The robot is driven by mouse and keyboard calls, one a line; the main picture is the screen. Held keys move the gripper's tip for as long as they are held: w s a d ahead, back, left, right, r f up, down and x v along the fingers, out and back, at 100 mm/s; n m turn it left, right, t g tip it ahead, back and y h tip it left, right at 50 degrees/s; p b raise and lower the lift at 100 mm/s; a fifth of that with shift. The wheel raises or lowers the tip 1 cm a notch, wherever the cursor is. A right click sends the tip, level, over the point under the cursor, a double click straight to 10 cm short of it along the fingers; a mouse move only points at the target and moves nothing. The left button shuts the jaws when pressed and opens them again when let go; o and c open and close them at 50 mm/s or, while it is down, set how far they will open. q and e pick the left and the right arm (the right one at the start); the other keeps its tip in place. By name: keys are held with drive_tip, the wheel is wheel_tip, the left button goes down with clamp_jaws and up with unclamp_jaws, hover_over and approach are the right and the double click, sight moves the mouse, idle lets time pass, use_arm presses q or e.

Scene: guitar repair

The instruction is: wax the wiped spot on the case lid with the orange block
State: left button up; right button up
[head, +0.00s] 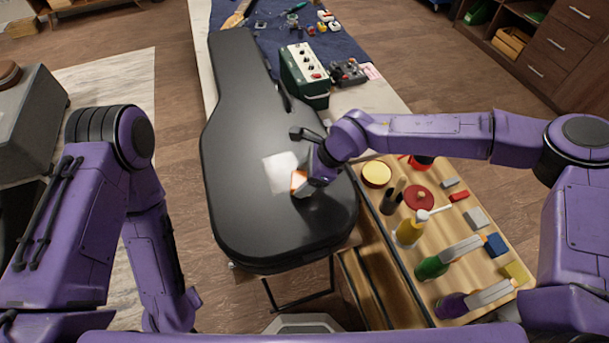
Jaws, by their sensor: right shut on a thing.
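The black guitar case (240,115) lies closed on the bench, its lid facing up. A pale, whitish spot (280,170) shows on the lid's wide part. My right gripper (301,184) is at the right edge of this spot, low over the lid. It is shut on the orange block (298,177), of which only a small part shows. The gripper hides the rest, and I cannot tell whether the block touches the lid. My left arm is folded down at the left, and its gripper is not in view.
A wooden tray (408,280) right of the case holds bottles, a yellow round tin (376,174), a red round pad (418,197) and small blocks. A green amplifier (304,75) and a pedal (348,72) stand beyond the case. A blue cloth (275,42) with tools lies at the back.

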drive_tip(key=shift+f, duration=0.2)
drive_tip(key=shift+w+a, duration=0.1)
drive_tip(key=shift+w, duration=0.25)
drive_tip(key=shift+w+a, duration=0.3)
drive_tip(key=shift+w, duration=0.5)
drive_tip(key=shift+w+a, duration=0.25)
drive_tip(key=shift+w, duration=0.5)
drive_tip(key=shift+s+d+p, duration=0.25)
drive_tip(key=shift+s+d, duration=0.05)
drive_tip(key=shift+s, duration=0.5)
drive_tip(key=shift+s+d+p, duration=0.2)
drive_tip(key=shift+s+d, duration=0.05)
drive_tip(key=shift+s, duration=0.55)
drive_tip(key=shift+s+d, duration=0.15)
drive_tip(key=shift+s, duration=0.3)
wheel_tip(320, 180, up, 6)
drive_tip(key=p, duration=0.4)
drive_tip(key=shift+w+p, duration=0.1)
drive_tip(key=shift+p, duration=0.3)
